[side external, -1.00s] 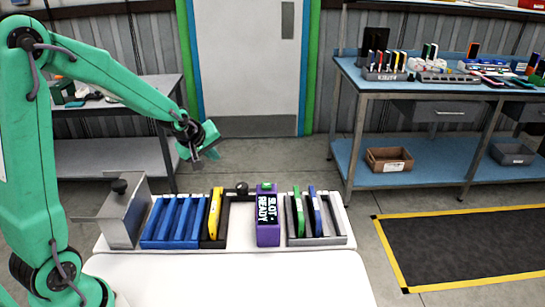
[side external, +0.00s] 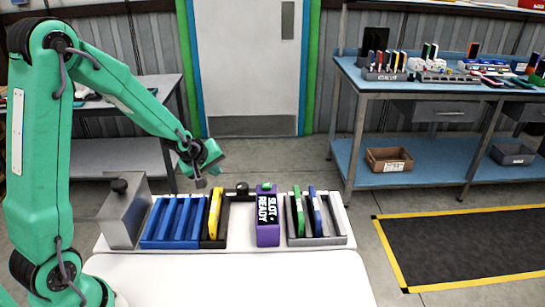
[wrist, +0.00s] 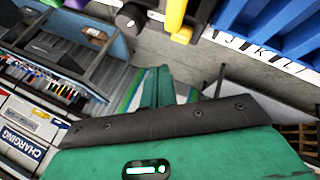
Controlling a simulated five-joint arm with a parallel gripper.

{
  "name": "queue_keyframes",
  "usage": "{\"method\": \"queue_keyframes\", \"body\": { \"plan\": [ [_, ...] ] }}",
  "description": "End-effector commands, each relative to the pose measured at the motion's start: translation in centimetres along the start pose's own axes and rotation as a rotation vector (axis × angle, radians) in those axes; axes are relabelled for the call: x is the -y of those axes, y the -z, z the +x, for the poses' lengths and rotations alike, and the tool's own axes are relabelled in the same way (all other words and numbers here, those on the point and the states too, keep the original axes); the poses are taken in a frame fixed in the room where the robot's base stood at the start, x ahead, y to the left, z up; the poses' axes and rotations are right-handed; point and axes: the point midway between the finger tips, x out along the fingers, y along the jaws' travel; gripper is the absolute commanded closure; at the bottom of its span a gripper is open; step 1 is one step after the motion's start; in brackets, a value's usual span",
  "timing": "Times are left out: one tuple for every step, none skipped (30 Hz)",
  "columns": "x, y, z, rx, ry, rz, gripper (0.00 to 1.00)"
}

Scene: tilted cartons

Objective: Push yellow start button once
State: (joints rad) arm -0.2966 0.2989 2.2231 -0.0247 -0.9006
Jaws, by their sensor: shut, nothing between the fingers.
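My gripper (side external: 201,182) is shut and empty, pointing down in the air above and behind the blue rack in the side view. A purple unit (side external: 267,232) with a dark screen reading "SLOT READY" stands right of it on the white table, with a small green piece (side external: 266,185) on top. A yellow slab (side external: 214,214) stands tilted in a black rack (side external: 206,243); yellow also shows in the wrist view (wrist: 180,28). I cannot make out a separate yellow start button. My gripper is apart from all of these.
A blue slotted rack (side external: 172,222) and a grey metal box (side external: 124,213) stand left. A black knob (side external: 242,188) rises behind the black rack. A grey rack (side external: 330,238) with green and blue slabs stands right. The white table's front (side external: 230,280) is clear.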

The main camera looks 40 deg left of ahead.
Motion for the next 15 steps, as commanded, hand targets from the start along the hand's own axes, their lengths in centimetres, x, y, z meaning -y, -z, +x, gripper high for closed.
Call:
{"method": "queue_keyframes", "body": {
  "plan": [
    [0.3,-0.3,0.5,0.002,0.002,0.0,1.0],
    [0.5,-0.4,0.7,0.002,0.002,0.0,1.0],
    [0.7,-0.5,1.0,0.002,0.002,0.0,1.0],
    [0.8,-0.6,1.3,0.001,0.001,0.0,1.0],
    [0.9,-0.7,1.5,0.001,0.002,0.0,1.0],
    [1.1,-0.8,1.8,0.002,0.002,0.0,1.0],
    [1.1,-0.9,1.9,0.001,0.001,0.0,1.0],
    [1.2,-1.0,2.1,0.0,0.001,0.0,1.0],
    [1.3,-1.1,2.3,0.001,0.001,0.0,1.0],
    [1.4,-1.1,2.4,0.001,0.001,0.0,1.0],
    [1.5,-1.2,2.5,0.001,0.001,0.0,1.0],
    [1.6,-1.2,2.6,0.0,0.001,0.0,1.0],
    [1.6,-1.2,2.7,0.0,0.0,0.0,1.0],
    [1.6,-1.3,2.7,0.0,0.0,0.0,1.0],
    [1.6,-1.3,2.8,-0.001,-0.001,0.0,1.0]
  ]
}}
